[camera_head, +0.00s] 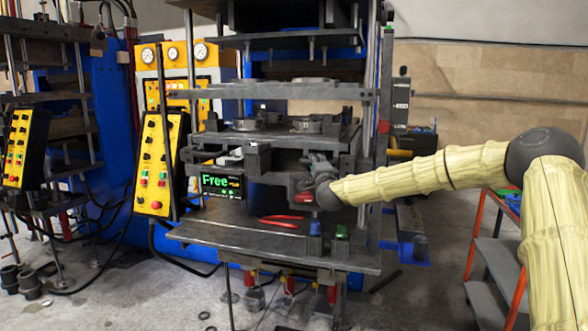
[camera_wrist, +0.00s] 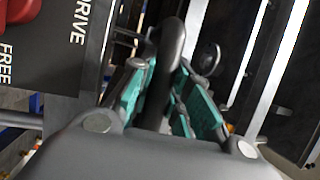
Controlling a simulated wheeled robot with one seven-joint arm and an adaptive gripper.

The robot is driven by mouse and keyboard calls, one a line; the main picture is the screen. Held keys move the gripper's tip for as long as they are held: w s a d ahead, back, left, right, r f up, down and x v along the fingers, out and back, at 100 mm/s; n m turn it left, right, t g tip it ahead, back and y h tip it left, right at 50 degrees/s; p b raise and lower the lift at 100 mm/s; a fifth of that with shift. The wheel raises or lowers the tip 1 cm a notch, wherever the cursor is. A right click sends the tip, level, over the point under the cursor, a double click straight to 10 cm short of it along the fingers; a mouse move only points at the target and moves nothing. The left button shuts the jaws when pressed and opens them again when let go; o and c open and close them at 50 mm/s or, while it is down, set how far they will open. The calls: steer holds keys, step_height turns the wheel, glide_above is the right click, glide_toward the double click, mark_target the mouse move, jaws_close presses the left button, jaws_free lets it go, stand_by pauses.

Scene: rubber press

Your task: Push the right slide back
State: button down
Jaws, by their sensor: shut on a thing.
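My gripper (camera_head: 314,172) is at the front right of the press, just below its middle shelf. In the wrist view, the teal pads of my gripper (camera_wrist: 168,98) stand on both sides of a dark curved handle (camera_wrist: 172,40), and my gripper is shut on it. The handle runs up and away from the fingers. In the head view my gripper and wrist cover the handle. I take it to be the right slide's handle, but the slide body is largely hidden and its exact position cannot be told.
A screen reading "Free" (camera_head: 221,185) is left of my gripper. The front table (camera_head: 215,234) below carries red pliers (camera_head: 281,221), a blue item (camera_head: 314,229) and a green item (camera_head: 342,232). A yellow control box (camera_head: 155,165) hangs at left. A dark DRIVE/FREE panel (camera_wrist: 62,50) is close in the wrist view.

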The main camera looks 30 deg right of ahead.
steer(key=shift+w+d+f, duration=0.25)
steer(key=shift+d, duration=0.05)
steer(key=c, duration=1.3)
jaws_free()
steer(key=shift+a+r, duration=0.1)
steer(key=v, duration=1.2)
